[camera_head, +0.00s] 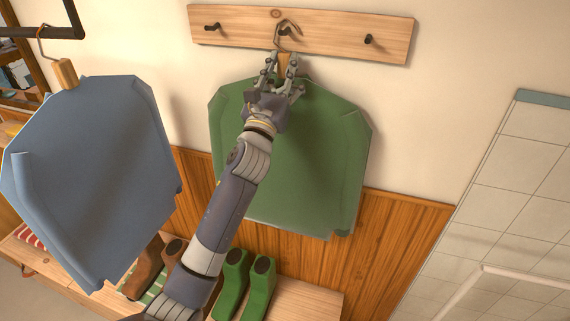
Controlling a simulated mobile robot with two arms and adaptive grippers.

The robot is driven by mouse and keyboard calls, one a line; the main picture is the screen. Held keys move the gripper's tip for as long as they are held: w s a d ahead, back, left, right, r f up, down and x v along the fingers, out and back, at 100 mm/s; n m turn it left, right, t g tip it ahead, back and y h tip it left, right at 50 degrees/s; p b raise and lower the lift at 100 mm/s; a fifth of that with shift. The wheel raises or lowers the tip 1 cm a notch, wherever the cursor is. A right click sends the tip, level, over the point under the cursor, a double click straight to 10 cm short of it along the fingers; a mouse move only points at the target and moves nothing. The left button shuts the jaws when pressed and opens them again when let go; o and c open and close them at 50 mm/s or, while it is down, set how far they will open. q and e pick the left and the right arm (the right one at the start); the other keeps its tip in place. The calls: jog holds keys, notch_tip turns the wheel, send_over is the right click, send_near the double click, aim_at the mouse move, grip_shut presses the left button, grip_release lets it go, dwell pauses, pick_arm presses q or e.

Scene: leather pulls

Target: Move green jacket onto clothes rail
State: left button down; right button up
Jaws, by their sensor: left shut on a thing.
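The green jacket (320,160) hangs flat against the wall below a wooden peg board. Its wire hook (287,27) is at the middle peg. My left gripper (279,62) is shut on the jacket's hanger at its neck, just under the hook. The gripper and wrist hide the upper middle of the jacket. The clothes rail (45,32) is a dark bar at the top left. A blue jacket (90,170) hangs from it by a hook. My right gripper is not in view.
The peg board (340,38) has free pegs left (212,27) and right (369,39). Below, a wooden bench (305,297) holds green boots (258,285) and brown boots (145,266). The blue jacket stands close left of my arm. White tiling (510,190) is at the right.

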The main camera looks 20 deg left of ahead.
pick_arm(q)
jog(key=s+r+p, duration=0.1)
jog(key=s+p, duration=0.2)
jog(key=s, duration=0.9)
jog(key=shift+s+r, duration=0.15)
jog(key=shift+s, duration=0.15)
jog(key=shift+a, duration=0.1)
